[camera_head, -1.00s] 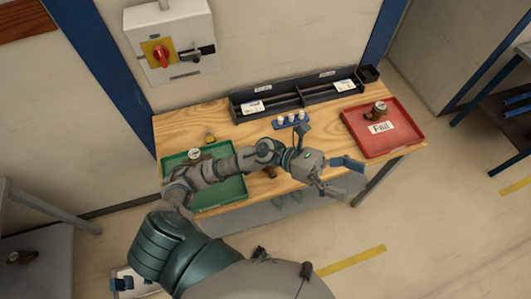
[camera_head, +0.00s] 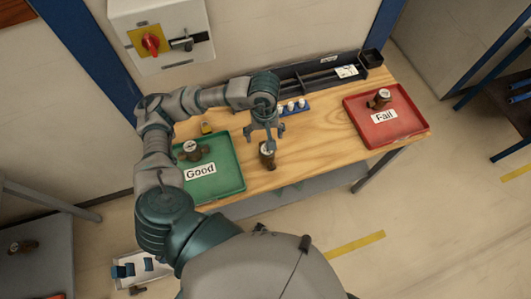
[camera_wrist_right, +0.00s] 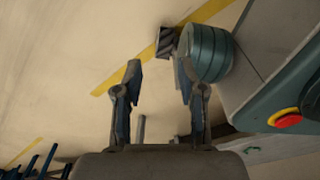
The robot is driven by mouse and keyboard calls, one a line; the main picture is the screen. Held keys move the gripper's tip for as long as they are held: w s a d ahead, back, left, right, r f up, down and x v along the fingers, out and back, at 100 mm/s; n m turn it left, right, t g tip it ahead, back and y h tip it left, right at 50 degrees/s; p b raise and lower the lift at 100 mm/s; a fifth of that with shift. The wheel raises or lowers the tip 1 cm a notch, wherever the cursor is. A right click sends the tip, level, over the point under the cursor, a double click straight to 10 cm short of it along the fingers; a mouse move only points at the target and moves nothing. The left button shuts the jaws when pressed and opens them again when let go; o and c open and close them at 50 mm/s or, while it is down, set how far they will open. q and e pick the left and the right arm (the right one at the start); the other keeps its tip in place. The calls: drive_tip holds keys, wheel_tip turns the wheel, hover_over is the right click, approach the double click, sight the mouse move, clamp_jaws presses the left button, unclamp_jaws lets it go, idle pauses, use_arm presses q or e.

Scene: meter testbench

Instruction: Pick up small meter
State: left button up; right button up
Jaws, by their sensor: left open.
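A small brown meter with a pale round face (camera_head: 267,154) stands on the wooden table between the two trays. My left gripper (camera_head: 264,133) is open with its fingers pointing down, just behind and above this meter; contact cannot be told. Another brown meter (camera_head: 191,150) is in the green "Good" tray (camera_head: 228,180), and one more (camera_head: 379,98) is in the red "Fail" tray (camera_head: 410,122). My right gripper (camera_wrist_right: 160,75) shows in the right wrist view with its fingers apart and nothing between them, over the floor.
A blue holder with several white-topped pieces (camera_head: 292,107) stands behind my left gripper. A black rack (camera_head: 320,80) lines the table's back edge. Bare wood (camera_head: 320,150) lies between the meter and the red tray.

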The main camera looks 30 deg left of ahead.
sight(265, 147)
use_arm(q)
drive_tip(key=f, duration=0.2)
drive_tip(key=d+f, duration=0.1)
drive_tip(key=f, duration=0.1)
drive_tip(key=shift+d+f, duration=0.15)
drive_tip(key=shift+a+f, duration=0.2)
drive_tip(key=shift+f, duration=0.35)
drive_tip(key=f, duration=0.4)
drive_tip(key=shift+w+a+p, duration=0.15)
drive_tip(key=shift+a+p, duration=0.2)
drive_tip(key=shift+p, duration=0.05)
drive_tip(key=shift+f, duration=0.35)
drive_tip(key=shift+d, duration=0.65)
drive_tip(key=shift+c, duration=0.2)
drive_tip(key=shift+d, duration=0.1)
drive_tip(key=c, duration=0.8)
drive_tip(key=shift+a, duration=0.2)
drive_tip(key=c, duration=0.8)
drive_tip(key=shift+a, duration=0.35)
clamp_jaws()
use_arm(e)
drive_tip(key=shift+s+d+f, duration=0.1)
drive_tip(key=shift+s, duration=0.5)
drive_tip(key=shift+s+d+f, duration=0.1)
drive_tip(key=shift+s, duration=0.45)
